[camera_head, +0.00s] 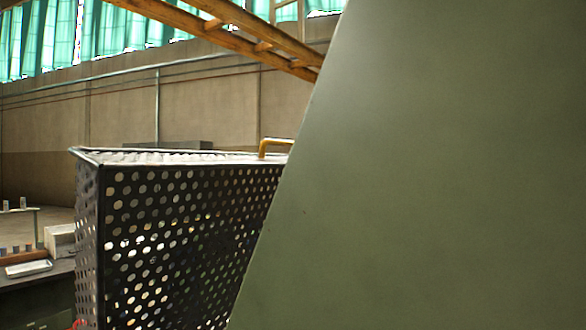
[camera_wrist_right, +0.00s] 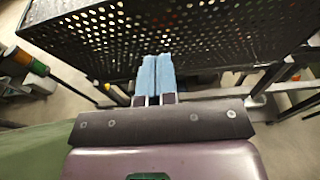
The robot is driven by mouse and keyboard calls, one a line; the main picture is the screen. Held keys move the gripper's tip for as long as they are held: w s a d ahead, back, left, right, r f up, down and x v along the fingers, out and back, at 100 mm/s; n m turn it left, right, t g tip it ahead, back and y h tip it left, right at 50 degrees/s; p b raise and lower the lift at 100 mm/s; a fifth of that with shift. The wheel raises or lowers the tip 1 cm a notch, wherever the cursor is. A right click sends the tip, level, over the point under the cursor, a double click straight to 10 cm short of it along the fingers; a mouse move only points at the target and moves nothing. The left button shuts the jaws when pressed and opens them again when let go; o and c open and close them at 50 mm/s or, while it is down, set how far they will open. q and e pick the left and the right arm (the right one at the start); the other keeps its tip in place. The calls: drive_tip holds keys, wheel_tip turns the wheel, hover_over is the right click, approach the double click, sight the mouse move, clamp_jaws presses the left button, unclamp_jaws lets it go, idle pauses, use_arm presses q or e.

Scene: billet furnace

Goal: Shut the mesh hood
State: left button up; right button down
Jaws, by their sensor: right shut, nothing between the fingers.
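The mesh hood (camera_head: 180,235) is a dark box of perforated sheet at the centre left of the head view. Its upper rim is pale, and a brass-coloured handle (camera_head: 272,145) stands at its top right. In the right wrist view the dark perforated sheet (camera_wrist_right: 200,40) fills the top. My right gripper (camera_wrist_right: 157,70) has blue fingers, shut together and empty. Their tips overlap the lower part of the sheet in the picture; I cannot tell whether they touch it. The hood's right part is hidden in the head view. My left gripper is not in view.
A large smooth green surface (camera_head: 430,180) blocks the right half of the head view. A bench with a pale tray (camera_head: 28,268) stands at the left. In the wrist view, a signal light (camera_wrist_right: 28,62) is at the left and metal frame bars (camera_wrist_right: 275,80) at the right.

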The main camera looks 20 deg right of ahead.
use_arm(q)
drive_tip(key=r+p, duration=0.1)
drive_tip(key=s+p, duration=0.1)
drive_tip(key=p, duration=0.1)
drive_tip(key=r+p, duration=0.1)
drive_tip(key=p, duration=0.1)
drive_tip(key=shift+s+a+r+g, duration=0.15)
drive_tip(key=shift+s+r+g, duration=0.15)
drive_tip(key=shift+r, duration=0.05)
use_arm(e)
drive_tip(key=r+x, duration=0.1)
drive_tip(key=x, duration=1.2)
drive_tip(key=shift+w+r+h, duration=0.3)
drive_tip(key=shift+w+r, duration=0.15)
drive_tip(key=shift+r, duration=0.1)
